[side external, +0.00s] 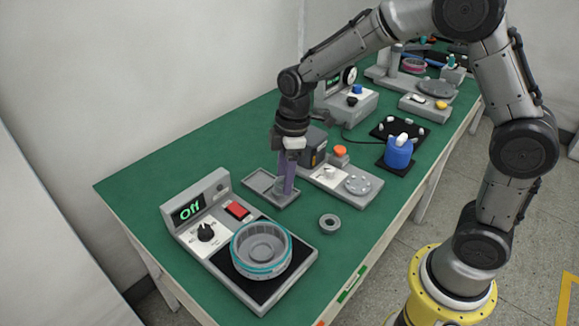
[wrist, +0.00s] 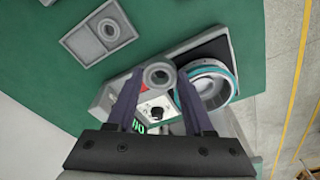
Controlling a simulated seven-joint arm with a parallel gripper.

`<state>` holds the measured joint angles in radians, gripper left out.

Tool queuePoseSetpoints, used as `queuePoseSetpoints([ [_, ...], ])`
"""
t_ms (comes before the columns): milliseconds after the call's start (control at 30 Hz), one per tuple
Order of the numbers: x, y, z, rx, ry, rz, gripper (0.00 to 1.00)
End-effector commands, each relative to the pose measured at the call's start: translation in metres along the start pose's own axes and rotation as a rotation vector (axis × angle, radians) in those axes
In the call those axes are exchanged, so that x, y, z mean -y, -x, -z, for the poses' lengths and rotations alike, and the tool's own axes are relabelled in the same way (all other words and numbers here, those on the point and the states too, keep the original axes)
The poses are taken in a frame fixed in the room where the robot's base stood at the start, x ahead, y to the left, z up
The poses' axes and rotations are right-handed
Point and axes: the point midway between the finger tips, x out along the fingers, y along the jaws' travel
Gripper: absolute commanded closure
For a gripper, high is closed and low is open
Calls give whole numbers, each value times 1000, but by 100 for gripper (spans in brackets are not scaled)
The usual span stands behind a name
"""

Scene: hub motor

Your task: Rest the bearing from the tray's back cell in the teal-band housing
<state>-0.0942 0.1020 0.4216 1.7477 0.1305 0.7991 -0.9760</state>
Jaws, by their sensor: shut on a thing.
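My gripper (wrist: 160,76) is shut on a grey ring-shaped bearing (wrist: 158,67), held between the fingertips above the table. In the side view my gripper (side external: 286,188) points down in front of the tray, and its fingers largely hide the held bearing. The grey tray (side external: 256,193) has two cells. In the wrist view, the tray (wrist: 74,37) shows its back cell empty and another round part in its front cell. The teal-band housing (side external: 261,250), open at the top, sits on the black pad of the station showing "Off". It also shows in the wrist view (wrist: 219,70), right of the fingers.
A loose grey ring (side external: 330,223) lies on the green table near the front edge. The station's display and knob panel (side external: 203,215) stands behind the housing. A grey fixture (side external: 347,185) with a round plate lies right of the tray. A blue container (side external: 398,154) stands farther right.

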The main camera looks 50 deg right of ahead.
Motion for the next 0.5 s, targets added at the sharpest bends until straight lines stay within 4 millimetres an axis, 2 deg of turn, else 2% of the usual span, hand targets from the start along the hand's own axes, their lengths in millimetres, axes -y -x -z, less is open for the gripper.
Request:
queuePoseSetpoints([
  [500,45,-4,35,-2,4,-1,100],
])
